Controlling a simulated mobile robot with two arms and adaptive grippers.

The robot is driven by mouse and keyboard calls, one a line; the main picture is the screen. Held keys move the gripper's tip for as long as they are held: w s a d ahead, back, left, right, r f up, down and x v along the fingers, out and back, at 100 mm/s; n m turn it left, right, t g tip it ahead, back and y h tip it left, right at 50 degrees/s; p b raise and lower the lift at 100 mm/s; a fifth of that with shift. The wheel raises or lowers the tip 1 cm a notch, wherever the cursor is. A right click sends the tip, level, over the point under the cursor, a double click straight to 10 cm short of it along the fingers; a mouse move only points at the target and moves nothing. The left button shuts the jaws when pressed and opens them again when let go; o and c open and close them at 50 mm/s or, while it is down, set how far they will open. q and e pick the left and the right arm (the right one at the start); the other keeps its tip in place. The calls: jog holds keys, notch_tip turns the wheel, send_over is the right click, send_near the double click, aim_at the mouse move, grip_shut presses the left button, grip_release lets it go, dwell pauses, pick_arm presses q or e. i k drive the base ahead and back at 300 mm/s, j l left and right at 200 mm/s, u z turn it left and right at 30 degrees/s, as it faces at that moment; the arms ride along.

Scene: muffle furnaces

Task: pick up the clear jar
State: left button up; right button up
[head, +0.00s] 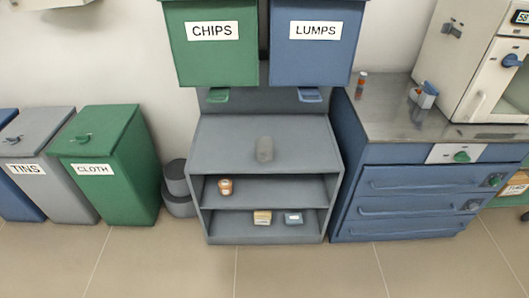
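Neither of my grippers is in view.
Green CHIPS (220,65) and blue LUMPS (310,65) bins hang above the shelf's back. A metal-topped bench (390,115) with a furnace stands right; lidded bins stand left. Floor (180,270) in front is clear.

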aim_at(263, 145)
jog(key=i+j+z, duration=0.2)
jog(key=i+j, duration=0.15)
jog(key=i+j+z, duration=0.2)
jog(key=j, duration=0.25)
jog(key=i, duration=0.1)
